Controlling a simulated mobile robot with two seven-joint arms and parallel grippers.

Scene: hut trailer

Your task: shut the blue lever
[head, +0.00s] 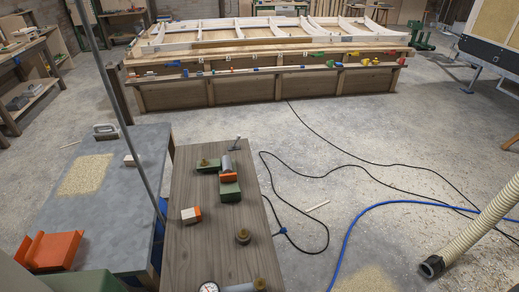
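No lever that I can clearly tell to be the blue one shows in the head view. A small thin handle-like part (238,141) stands at the far end of the narrow wooden table (200,252); its colour is too small to tell. A small blue piece (163,206) shows at that table's left edge, and a blue fitting (281,231) lies on the floor by the black cable; I cannot tell whether either is a lever. Neither of my grippers is in view.
The wooden table holds green blocks (230,191), an orange-and-white block (190,214), a brass knob (242,236) and a round gauge (209,287). A grey table (115,215) stands left. A blue hose (350,228) and black cable (328,222) cross the floor right.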

